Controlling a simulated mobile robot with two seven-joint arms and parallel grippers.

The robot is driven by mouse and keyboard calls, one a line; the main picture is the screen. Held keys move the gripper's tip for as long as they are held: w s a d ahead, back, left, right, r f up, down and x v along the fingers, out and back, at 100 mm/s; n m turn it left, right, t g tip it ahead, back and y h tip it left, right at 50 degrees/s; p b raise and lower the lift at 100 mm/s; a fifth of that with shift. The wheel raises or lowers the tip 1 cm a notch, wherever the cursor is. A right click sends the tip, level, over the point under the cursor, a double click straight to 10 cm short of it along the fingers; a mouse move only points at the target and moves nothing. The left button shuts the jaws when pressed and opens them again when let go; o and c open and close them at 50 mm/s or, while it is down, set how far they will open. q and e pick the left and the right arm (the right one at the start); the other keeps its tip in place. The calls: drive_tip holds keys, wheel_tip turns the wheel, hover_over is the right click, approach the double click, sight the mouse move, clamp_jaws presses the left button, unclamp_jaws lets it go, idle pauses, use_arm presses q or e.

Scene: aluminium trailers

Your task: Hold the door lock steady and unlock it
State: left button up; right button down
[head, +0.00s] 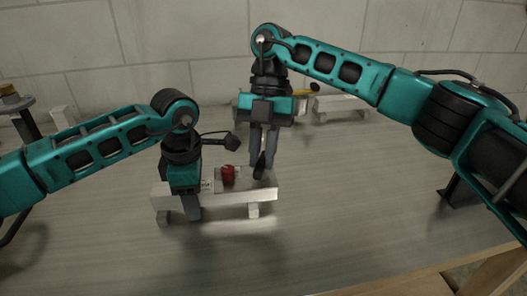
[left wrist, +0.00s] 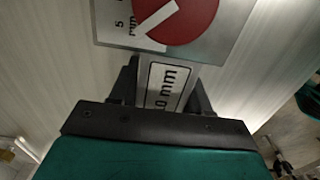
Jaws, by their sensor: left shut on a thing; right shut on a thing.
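The door lock (head: 238,198) is a pale metal bar on short feet, lying on the table with a red round knob (head: 228,174) on a plate. In the left wrist view the knob (left wrist: 182,12) is a red disc with a white line, on a grey plate (left wrist: 215,48) beside a "5 mm" label. My left gripper (head: 191,203) is shut on the lock's left end; in the left wrist view its fingers flank a strip labelled "mm" (left wrist: 163,88). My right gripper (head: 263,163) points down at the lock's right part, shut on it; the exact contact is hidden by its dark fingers.
Another pale metal piece (head: 340,105) stands at the back, with a small yellow item (head: 314,87) near it. A pale block (head: 62,115) and a dark stand (head: 25,120) are at the back left. The table (head: 350,195) is clear right of the lock.

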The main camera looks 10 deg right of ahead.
drive_tip(key=shift+a+n+h, duration=0.15)
drive_tip(key=shift+n+h, duration=0.75)
drive_tip(key=shift+n, duration=1.3)
drive_tip(key=c, duration=1)
unclamp_jaws()
drive_tip(key=shift+c, duration=0.2)
